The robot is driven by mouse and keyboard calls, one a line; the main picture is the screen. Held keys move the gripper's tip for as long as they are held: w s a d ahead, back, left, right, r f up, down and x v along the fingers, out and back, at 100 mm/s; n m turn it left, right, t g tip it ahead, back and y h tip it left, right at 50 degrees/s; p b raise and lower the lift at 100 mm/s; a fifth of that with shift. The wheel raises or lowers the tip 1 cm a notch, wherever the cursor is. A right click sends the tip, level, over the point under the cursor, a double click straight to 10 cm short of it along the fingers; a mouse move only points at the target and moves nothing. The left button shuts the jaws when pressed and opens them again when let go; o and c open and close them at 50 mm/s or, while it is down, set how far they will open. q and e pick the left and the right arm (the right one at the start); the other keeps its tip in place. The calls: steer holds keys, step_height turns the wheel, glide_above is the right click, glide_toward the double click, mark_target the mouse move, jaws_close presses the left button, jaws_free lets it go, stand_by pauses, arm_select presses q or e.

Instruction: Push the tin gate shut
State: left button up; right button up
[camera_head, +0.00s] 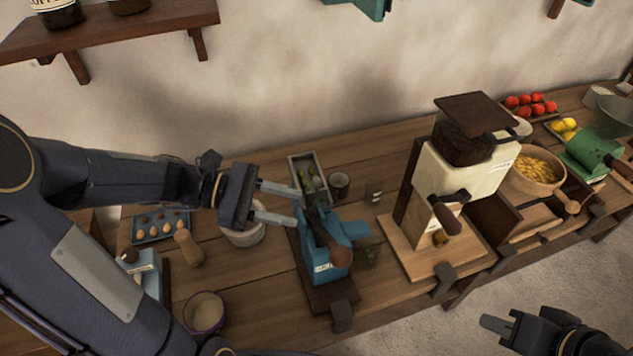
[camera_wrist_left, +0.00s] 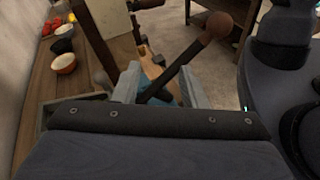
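A blue metal device (camera_head: 325,255) with a brown-handled lever (camera_head: 325,238) stands on a dark wooden base clamped at the table's front edge. A blue part (camera_head: 355,230) juts out to its right. I cannot tell for sure which part is the tin gate. My left gripper (camera_head: 297,205) is open and empty, its fingertips close to the upper left of the blue device. In the left wrist view, the dark lever with its brown knob (camera_wrist_left: 217,26) slants across beyond the spread fingers (camera_wrist_left: 160,88); contact is unclear. My right gripper (camera_head: 497,326) is low at the right, away from the table.
A tall cream grinder (camera_head: 462,170) stands to the right, with a bowl of yellow pieces (camera_head: 537,168) beyond.

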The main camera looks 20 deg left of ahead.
mark_target(317, 184)
arm_select(q)
steer(key=w+a+f+n+t+h, duration=0.2)
steer(key=w+a+f+n+t, duration=0.15)
steer(key=w+n, duration=0.35)
steer(key=shift+t, duration=0.35)
steer(key=b+x, duration=0.1)
steer(key=x, duration=0.6)
steer(key=shift+w+d, duration=0.1)
steer(key=shift+d, duration=0.15)
steer(key=shift+c, duration=0.3)
jaws_close()
